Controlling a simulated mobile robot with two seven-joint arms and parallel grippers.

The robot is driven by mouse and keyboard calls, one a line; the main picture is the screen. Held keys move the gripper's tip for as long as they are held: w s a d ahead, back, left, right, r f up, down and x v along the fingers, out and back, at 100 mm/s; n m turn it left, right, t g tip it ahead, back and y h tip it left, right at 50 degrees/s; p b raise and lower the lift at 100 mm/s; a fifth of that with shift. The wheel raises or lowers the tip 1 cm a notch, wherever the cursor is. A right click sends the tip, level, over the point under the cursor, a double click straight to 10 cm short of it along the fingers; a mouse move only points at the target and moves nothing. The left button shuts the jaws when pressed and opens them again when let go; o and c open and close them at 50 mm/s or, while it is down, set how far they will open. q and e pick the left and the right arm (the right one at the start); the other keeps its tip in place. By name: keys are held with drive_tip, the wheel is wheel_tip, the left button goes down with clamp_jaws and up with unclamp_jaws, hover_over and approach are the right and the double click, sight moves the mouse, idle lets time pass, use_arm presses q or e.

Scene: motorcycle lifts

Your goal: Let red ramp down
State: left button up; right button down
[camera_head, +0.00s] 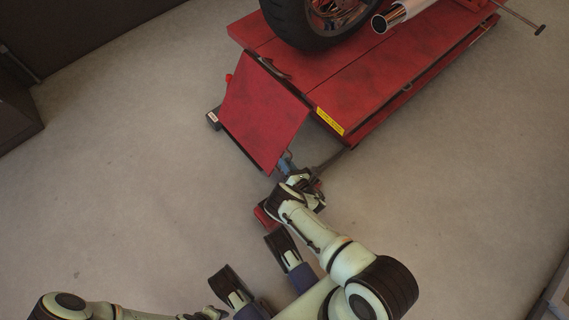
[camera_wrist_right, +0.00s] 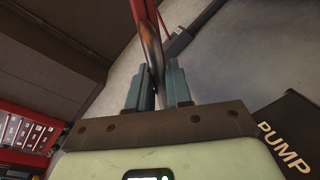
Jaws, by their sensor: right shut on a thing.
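The red ramp (camera_head: 262,112) is a flat, scuffed red plate at the near left end of the red motorcycle lift (camera_head: 385,85). It slopes away from the lift deck, and I cannot tell whether its free edge touches the floor. My right gripper (camera_head: 284,162) is at the ramp's lower right corner. In the right wrist view its two blue-grey fingers (camera_wrist_right: 155,88) are shut on a thin edge with red and dark metal faces, which appears to be the ramp (camera_wrist_right: 138,10). My left gripper (camera_head: 207,313) is low at the bottom edge, and its fingers are unclear.
A motorcycle wheel (camera_head: 308,20) stands on the lift deck. A red part (camera_head: 263,216) lies on the floor beside my right wrist. A dark panel marked PUMP (camera_wrist_right: 290,135) shows in the wrist view. The floor left of the ramp (camera_head: 120,150) is clear.

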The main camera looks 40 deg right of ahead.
use_arm(q)
drive_tip(key=shift+s, duration=0.1)
use_arm(e)
drive_tip(key=shift+w+d+f, duration=0.1)
drive_tip(key=shift+d+f, duration=0.05)
drive_tip(key=shift+d, duration=0.1)
drive_tip(key=c, duration=1.2)
unclamp_jaws()
use_arm(q)
drive_tip(key=w+d+r+t+p, duration=0.1)
drive_tip(key=w+r+t+p, duration=0.2)
drive_tip(key=w, duration=0.5)
wheel_tip(320, 180, up, 2)
drive_tip(key=shift+w+r+m+p, duration=0.1)
drive_tip(key=shift+w+m+p, duration=0.15)
drive_tip(key=shift+p, duration=0.35)
use_arm(e)
drive_tip(key=s, duration=0.4)
drive_tip(key=s+r, duration=0.1)
drive_tip(key=s, duration=0.4)
drive_tip(key=s+a, duration=0.1)
drive_tip(key=s, duration=0.3)
drive_tip(key=shift+s+a+r, duration=0.1)
drive_tip(key=shift+s+r, duration=0.1)
drive_tip(key=shift+r, duration=0.05)
